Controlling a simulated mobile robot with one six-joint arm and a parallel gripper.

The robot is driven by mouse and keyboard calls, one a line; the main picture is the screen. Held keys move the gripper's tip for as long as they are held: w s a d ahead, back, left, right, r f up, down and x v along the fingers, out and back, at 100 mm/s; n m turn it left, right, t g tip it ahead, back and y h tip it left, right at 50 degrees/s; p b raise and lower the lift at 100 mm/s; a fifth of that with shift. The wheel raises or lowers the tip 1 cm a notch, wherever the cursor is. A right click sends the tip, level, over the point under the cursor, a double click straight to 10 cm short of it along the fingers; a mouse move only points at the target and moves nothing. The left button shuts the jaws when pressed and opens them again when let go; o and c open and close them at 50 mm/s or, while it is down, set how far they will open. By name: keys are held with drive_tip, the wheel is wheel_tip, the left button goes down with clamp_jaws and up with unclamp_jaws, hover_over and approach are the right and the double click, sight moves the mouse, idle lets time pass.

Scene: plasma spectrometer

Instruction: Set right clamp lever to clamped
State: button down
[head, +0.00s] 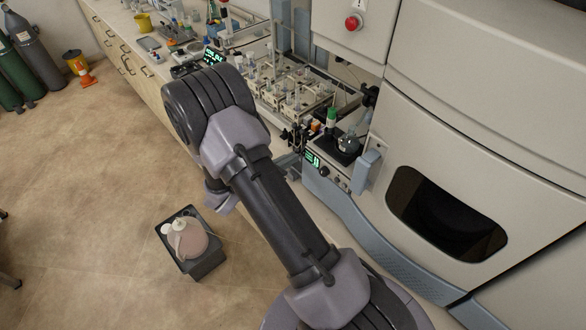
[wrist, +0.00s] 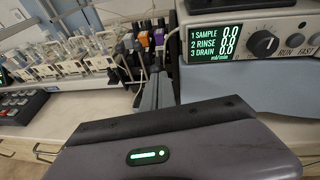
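The pump (wrist: 225,45) with a green display reading sample, rinse and drain stands at the top right of the wrist view. It also shows in the head view (head: 327,175), right of my arm. Left of the display is a row of small levers or clips: black, purple (wrist: 143,39) and orange (wrist: 158,37). I cannot tell which is the right clamp lever, or its setting. My gripper (wrist: 157,76) shows as two dark fingers close together, seemingly shut and empty, pointing at this row. I cannot tell whether they touch it. In the head view my arm hides most of the gripper.
A rack of glass vessels (wrist: 65,60) stands left of the pump in the wrist view, with a dark keypad (wrist: 20,105) before it. A round flask (head: 349,143) stands on the pump's top. The large spectrometer housing (head: 470,130) fills the right. Open floor lies left.

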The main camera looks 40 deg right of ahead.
sight(298, 151)
drive_tip(key=d+r+y+p, duration=0.2)
drive_tip(key=y+p, duration=0.1)
drive_tip(key=d+r+y+p, duration=0.1)
drive_tip(key=shift+w+d+r+g+y+p, duration=0.2)
drive_tip(key=shift+w+d+g+y+p, duration=0.1)
drive_tip(key=shift+y+p, duration=0.1)
drive_tip(key=shift+f, duration=0.15)
drive_tip(key=shift+a, duration=0.1)
drive_tip(key=shift+r+p, duration=0.35)
drive_tip(key=shift+r, duration=0.45)
